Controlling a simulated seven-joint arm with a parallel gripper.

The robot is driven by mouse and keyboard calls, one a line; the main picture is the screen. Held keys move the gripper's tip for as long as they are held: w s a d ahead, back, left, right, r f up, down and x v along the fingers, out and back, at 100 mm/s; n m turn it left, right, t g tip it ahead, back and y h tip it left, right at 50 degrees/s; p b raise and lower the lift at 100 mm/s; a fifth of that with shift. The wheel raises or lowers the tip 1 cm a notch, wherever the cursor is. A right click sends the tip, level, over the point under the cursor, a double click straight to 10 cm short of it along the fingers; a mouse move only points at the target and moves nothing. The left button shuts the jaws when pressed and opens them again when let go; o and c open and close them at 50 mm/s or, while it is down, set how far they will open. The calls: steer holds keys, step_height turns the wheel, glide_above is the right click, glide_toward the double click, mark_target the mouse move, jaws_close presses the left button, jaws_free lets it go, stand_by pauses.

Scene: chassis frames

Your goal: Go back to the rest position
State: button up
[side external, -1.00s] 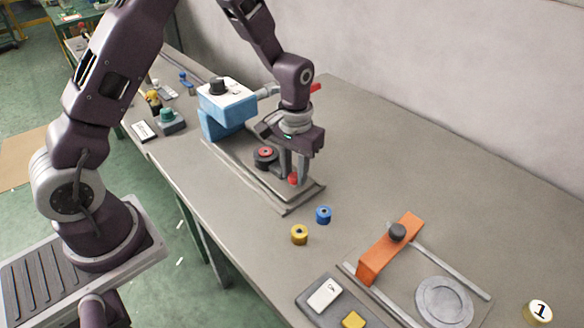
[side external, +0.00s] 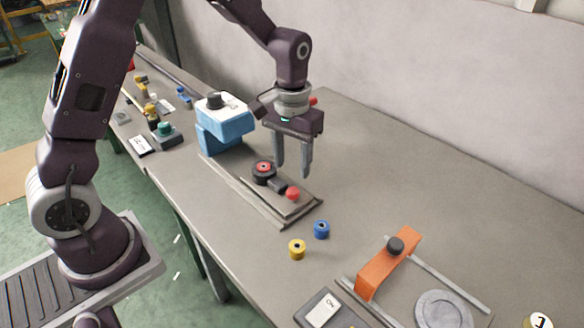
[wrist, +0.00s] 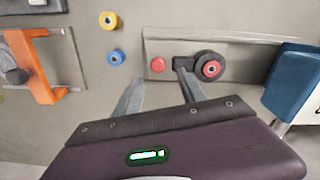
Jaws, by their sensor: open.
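My gripper (side external: 292,160) is open and empty, with its fingers pointing down above the grey base plate (side external: 296,217) of the blue machine (side external: 226,127). The two fingers also show apart in the wrist view (wrist: 158,92). On the plate sit a red-topped black wheel (side external: 263,171) and a red knob (side external: 293,194), joined by a dark block. The fingertips are apart from the red knob. In the wrist view the red knob (wrist: 158,65) and the wheel (wrist: 210,68) lie beyond the fingers.
A blue ring (side external: 321,230) and a yellow ring (side external: 297,249) stand in front of the plate. An orange bridge fixture (side external: 388,265) sits at the front right. The table right of the plate is clear.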

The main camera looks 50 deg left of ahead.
steer(key=s+r+m+t, duration=0.2)
steer(key=s+r+t, duration=0.2)
steer(key=s+r, duration=1.2)
steer(key=s+m+t, duration=0.1)
steer(key=s, duration=0.6)
steer(key=shift+s+d+t, duration=0.25)
steer(key=shift+t, duration=0.05)
steer(key=shift+r, duration=0.15)
